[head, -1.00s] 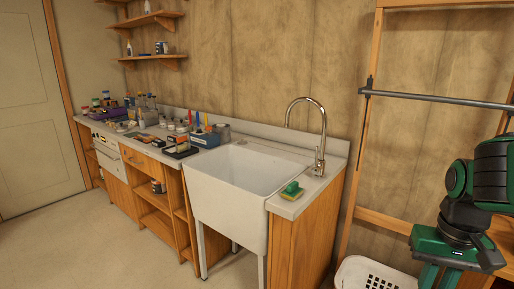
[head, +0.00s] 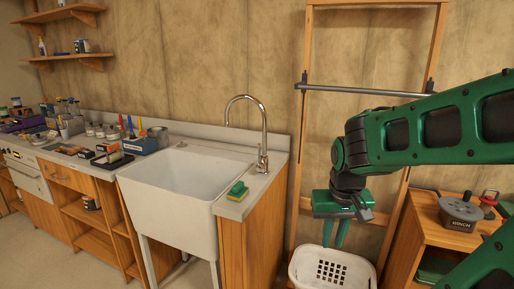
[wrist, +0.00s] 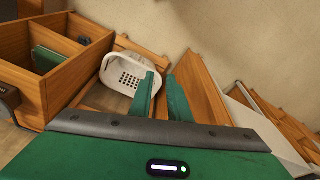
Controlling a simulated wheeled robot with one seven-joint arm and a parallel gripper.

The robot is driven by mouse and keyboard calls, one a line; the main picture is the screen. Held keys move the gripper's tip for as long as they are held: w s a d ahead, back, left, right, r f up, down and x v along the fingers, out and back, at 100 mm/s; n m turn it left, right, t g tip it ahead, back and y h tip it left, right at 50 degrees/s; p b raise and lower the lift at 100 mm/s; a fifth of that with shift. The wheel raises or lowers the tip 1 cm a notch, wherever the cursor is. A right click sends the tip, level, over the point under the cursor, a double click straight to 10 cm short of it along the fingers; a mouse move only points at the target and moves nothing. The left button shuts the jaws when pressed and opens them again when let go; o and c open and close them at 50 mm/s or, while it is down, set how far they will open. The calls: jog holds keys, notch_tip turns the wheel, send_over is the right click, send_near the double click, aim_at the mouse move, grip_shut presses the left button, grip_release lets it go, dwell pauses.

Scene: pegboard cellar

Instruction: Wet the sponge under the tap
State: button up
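The sponge (head: 237,187), green and yellow, lies on the counter ledge to the right of the white sink (head: 140,193). The tap (head: 264,135) is a tall chrome gooseneck behind the sponge, its spout arching left toward the sink. No water stream shows. My gripper (head: 334,243) points down to the right of the sink counter, above a white basket, well apart from the sponge. In the wrist view its two green fingers (wrist: 162,76) stand apart with nothing between them. I cannot make out the sponge in the wrist view.
A white perforated basket (head: 305,272) stands on the floor below my gripper. A wooden frame with a dark bar (head: 360,90) leans at the wall behind. A wooden cabinet (head: 402,250) is at right. Jars and tools crowd the counter left of the sink.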

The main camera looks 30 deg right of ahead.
jog(key=w+d+r+n+t+h, duration=0.1)
jog(key=w+d+t+h, duration=0.2)
jog(key=w, duration=1)
jog(key=w+d+r+t+h, duration=0.1)
jog(key=w+d+t, duration=0.35)
jog(key=w, duration=0.75)
jog(key=n+t, duration=0.2)
jog(key=t, duration=0.6)
send_near(259, 148)
jog(key=x, duration=0.4)
jog(key=shift+w, duration=0.15)
jog(key=x, duration=1)
jog(key=shift+w+d, duration=0.15)
grip_shut()
